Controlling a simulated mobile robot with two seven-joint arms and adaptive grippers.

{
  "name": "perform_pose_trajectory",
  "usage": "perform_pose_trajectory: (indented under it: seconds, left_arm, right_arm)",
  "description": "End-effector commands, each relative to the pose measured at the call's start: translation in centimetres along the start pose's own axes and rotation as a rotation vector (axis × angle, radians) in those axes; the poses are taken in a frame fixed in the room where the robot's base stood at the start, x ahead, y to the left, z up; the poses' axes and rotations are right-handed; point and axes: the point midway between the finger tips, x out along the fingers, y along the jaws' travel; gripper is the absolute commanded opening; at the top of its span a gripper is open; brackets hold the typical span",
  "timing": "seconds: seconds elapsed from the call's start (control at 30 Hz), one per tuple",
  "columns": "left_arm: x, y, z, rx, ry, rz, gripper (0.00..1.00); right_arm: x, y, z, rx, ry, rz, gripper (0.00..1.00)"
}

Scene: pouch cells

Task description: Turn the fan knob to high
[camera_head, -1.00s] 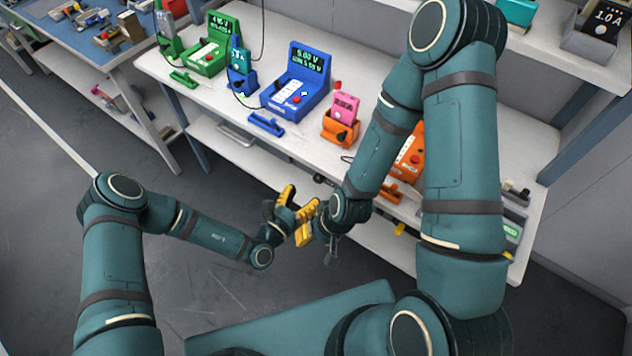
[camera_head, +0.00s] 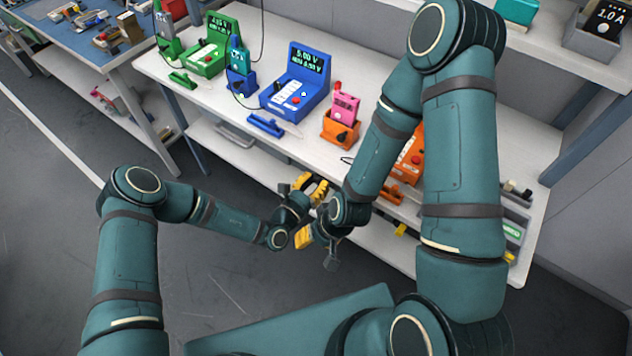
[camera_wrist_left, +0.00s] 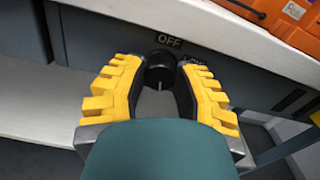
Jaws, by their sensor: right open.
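The fan knob (camera_wrist_left: 160,70) is black and round, set on the dark front panel under the bench top. "OFF" stands above it, and a partly covered label is to its right. In the left wrist view my left gripper (camera_wrist_left: 160,85) is open, its yellow fingers on either side of the knob; I cannot tell whether they touch it. In the head view my left gripper (camera_head: 313,188) is at the bench's front edge, and I cannot make out the knob there. My right gripper (camera_head: 304,238) is open and empty, just below and close to the left one.
The white bench (camera_head: 215,113) carries a blue power supply (camera_head: 300,85), a green one (camera_head: 208,58) and an orange one (camera_head: 408,165) partly behind my right arm. An orange holder with a pink device (camera_head: 344,108) stands between. A lower shelf (camera_head: 260,160) lies beneath.

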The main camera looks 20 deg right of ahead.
Motion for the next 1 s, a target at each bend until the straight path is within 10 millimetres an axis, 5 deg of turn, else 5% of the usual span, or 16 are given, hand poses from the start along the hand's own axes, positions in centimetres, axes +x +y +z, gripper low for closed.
perform_pose_trajectory:
  seconds: [0.53, 0.97, 1.0]
  left_arm:
    - [0.0, 0.0, 0.2, 0.268, 0.004, 0.000, 0.00]
    - [0.0, 0.1, -0.1, 0.325, 0.003, 0.000, 0.00]
    - [0.0, 0.1, -0.1, 0.325, 0.003, 0.000, 0.42]
  right_arm:
    - [-3.7, -1.4, -0.6, 0.006, 0.008, 0.001, 0.47]
    - [-3.8, -1.4, -0.8, 0.008, 0.013, 0.002, 0.47]
    - [-3.8, -1.4, -0.8, 0.008, 0.014, 0.002, 0.47]
